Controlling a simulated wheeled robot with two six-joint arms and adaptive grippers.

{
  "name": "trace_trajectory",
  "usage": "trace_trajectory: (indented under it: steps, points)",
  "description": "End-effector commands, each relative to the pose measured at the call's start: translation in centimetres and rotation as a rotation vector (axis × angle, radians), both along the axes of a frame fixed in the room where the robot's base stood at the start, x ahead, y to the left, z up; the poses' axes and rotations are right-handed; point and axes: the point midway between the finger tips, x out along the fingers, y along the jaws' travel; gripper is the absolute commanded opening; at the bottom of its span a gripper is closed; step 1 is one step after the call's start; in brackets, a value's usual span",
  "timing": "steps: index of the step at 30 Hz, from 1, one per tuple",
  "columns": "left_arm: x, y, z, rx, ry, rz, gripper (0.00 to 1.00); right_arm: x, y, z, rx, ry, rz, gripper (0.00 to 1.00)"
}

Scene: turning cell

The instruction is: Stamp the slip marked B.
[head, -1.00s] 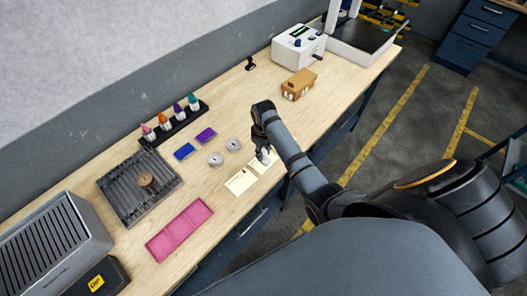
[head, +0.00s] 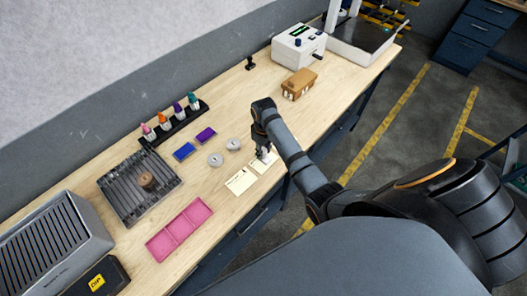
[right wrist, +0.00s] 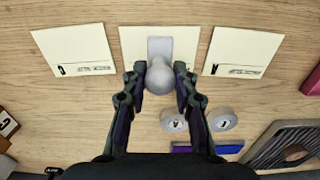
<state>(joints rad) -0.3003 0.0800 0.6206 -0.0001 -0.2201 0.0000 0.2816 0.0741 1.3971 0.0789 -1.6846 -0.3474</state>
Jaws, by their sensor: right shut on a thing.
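My right gripper (right wrist: 160,88) is shut on a pale grey stamp (right wrist: 160,76) with a round knob. The stamp is over the lower edge of the middle cream slip (right wrist: 132,42) in the right wrist view; I cannot tell whether it touches the paper. Other slips lie to the left (right wrist: 75,50) and right (right wrist: 247,50), with small dark marks too small to read surely. In the head view my right gripper (head: 263,153) is over the slips, partly hiding them; one slip (head: 240,181) shows clear of it. My left gripper is not in view.
Two round grey pieces (head: 215,159) (head: 233,144) lie beside blue (head: 185,151) and purple (head: 205,135) pads. A bottle rack (head: 174,124), slatted tray (head: 120,205) and pink tray (head: 180,229) are left. A brown box (head: 299,84) stands farther right.

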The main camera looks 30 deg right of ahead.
Motion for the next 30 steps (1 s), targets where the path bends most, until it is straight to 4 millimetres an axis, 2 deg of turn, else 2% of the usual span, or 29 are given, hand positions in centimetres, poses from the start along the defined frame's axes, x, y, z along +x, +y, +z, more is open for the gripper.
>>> trace_trajectory:
  steps: [18,30]
  points:
    - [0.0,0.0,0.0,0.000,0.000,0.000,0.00,0.1,-0.1,5.7,-0.002,-0.005,0.000,0.08]
    - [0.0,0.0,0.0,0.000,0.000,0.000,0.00,0.1,0.0,6.0,-0.001,-0.003,0.000,0.08]
